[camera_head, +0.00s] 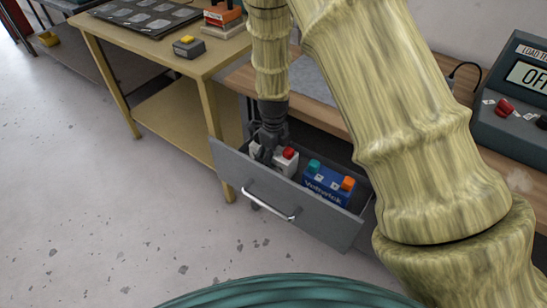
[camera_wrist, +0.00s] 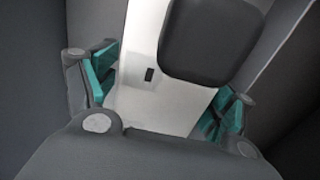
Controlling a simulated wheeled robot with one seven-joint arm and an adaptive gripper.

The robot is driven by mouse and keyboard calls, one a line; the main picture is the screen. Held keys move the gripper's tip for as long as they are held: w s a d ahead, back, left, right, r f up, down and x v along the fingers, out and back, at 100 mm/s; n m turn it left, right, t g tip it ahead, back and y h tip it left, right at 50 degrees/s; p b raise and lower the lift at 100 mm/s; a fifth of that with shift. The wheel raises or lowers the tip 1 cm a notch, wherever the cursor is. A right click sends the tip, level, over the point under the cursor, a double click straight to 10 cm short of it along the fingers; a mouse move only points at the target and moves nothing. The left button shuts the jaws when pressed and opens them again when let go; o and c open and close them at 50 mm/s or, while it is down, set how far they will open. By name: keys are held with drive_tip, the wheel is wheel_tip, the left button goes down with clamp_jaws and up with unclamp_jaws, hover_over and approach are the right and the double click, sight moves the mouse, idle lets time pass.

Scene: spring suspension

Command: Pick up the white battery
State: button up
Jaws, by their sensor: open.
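The white battery (camera_head: 287,166) stands in the open drawer (camera_head: 226,160), with a red terminal cap on its right top. In the wrist view, a white surface (camera_wrist: 140,100), which looks like the battery, lies between my fingers. My gripper (camera_head: 265,153) points down into the drawer at the battery's left part and hides some of it. In the wrist view my gripper (camera_wrist: 165,92) is open, with teal pads on either side of the white surface. I cannot tell whether the pads touch it. A dark grey rounded block (camera_wrist: 210,40) covers part of the surface.
A blue battery (camera_head: 325,187) with teal and orange caps stands right of the white one in the drawer. The drawer's handle (camera_head: 270,205) faces the open floor. A tan table (camera_head: 150,45) stands at left, a grey tester (camera_head: 515,110) at right.

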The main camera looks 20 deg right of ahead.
clamp_jaws()
drive_tip(key=shift+w, duration=0.1)
idle(0.4)
drive_tip(key=shift+r, duration=0.2)
